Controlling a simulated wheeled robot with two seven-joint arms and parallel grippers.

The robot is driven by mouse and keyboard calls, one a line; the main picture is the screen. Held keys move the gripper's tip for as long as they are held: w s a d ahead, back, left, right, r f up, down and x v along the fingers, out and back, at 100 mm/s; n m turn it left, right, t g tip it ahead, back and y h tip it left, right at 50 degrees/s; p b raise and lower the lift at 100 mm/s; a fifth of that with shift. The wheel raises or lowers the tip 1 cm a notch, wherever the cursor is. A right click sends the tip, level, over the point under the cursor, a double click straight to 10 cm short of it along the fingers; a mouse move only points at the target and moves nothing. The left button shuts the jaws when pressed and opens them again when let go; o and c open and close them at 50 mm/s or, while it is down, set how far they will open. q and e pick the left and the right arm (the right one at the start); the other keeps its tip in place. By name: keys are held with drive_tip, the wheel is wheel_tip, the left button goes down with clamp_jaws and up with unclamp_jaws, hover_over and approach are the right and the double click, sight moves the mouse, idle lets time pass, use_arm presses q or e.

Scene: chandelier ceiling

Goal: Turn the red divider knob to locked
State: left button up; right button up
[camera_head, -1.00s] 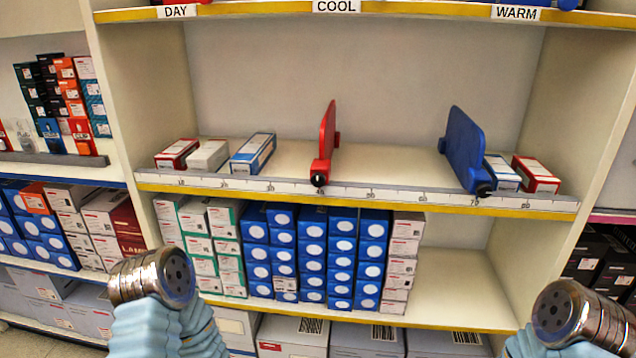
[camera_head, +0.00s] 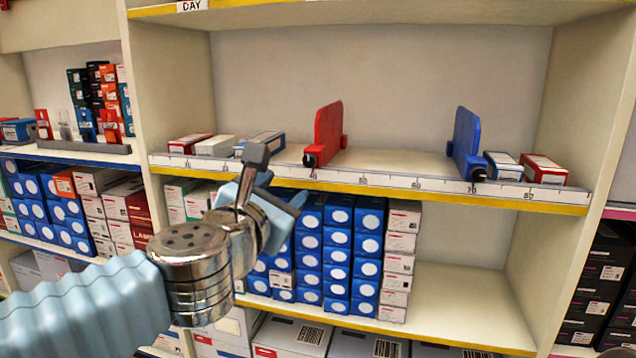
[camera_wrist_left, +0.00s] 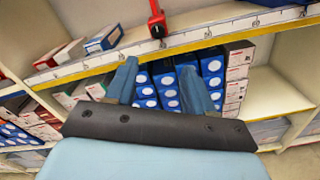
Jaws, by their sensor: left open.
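The red divider (camera_head: 328,130) stands upright on the middle shelf. At its front foot is a small dark knob (camera_head: 309,160), just above the scale strip; its exact setting is too small to read. In the left wrist view the red divider's front (camera_wrist_left: 157,20) shows at the top, with the knob end near the strip, beyond and between my fingers. My left gripper (camera_head: 277,178) is open and empty, in front of the shelf edge, left of and a little below the knob. The wrist view shows its two fingers (camera_wrist_left: 158,86) apart. My right gripper is out of view.
A blue divider (camera_head: 466,140) stands to the right with its own dark knob. Small boxes (camera_head: 215,146) lie left of the red divider, and others right of the blue one. The numbered strip (camera_head: 400,181) runs along the shelf edge.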

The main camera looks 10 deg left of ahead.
sight(309, 159)
use_arm(q)
drive_tip(key=shift+n, duration=0.3)
drive_tip(key=w, duration=0.8)
drive_tip(key=w+r+b, duration=0.1)
drive_tip(key=w, duration=0.4)
drive_tip(key=shift+d, duration=0.2)
drive_tip(key=shift+s, duration=0.1)
clamp_jaws()
